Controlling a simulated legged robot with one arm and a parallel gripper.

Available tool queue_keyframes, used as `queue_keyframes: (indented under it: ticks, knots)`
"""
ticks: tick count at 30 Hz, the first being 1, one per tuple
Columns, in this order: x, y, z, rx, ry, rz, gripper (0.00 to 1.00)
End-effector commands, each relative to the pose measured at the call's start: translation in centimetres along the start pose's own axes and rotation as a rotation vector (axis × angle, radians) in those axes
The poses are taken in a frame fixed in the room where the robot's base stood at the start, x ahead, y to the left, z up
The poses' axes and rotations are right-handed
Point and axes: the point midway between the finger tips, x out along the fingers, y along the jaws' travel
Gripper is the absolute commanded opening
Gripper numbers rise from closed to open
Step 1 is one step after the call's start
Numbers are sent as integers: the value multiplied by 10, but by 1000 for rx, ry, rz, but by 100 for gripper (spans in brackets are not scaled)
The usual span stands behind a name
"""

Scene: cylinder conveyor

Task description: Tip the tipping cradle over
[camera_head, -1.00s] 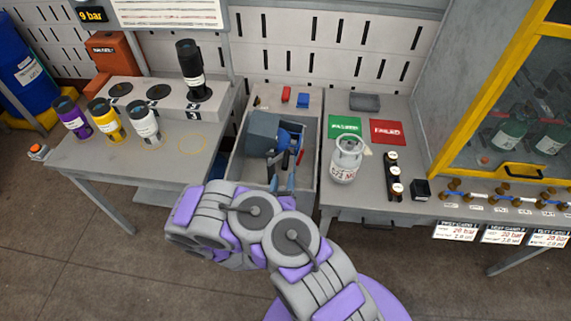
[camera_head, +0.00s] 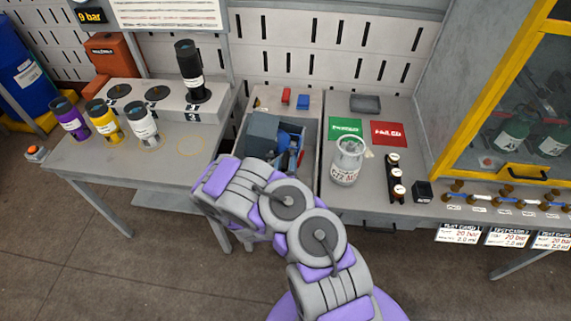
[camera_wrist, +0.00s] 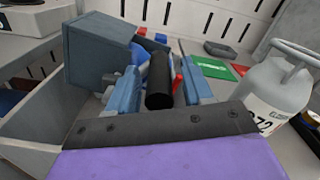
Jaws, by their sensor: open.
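The tipping cradle (camera_head: 263,131) is a blue-grey box-like body in the grey bay between the two benches. It shows at upper left in the wrist view (camera_wrist: 97,48), with a blue part beside it. A black cylindrical bar (camera_wrist: 160,82), seemingly the cradle's handle, points toward the wrist camera. My gripper (camera_wrist: 160,88) is open, with one blue-grey finger on each side of the bar. Contact between fingers and bar cannot be told. In the head view my arm hides much of the gripper and the front of the bay.
A white gas cylinder (camera_head: 348,162) stands close right of the bay. Green (camera_head: 345,128) and red (camera_head: 389,133) cards lie behind it. The left bench (camera_head: 180,160) holds several small cylinders. The bay's left wall (camera_wrist: 45,120) runs close beside my gripper.

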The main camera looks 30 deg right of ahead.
Motion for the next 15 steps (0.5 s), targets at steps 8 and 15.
queue_keyframes:
  ticks: [8,15]
  knots:
    - [0,0,0,1,0,0,30]
    - [0,0,0,1,0,0,7]
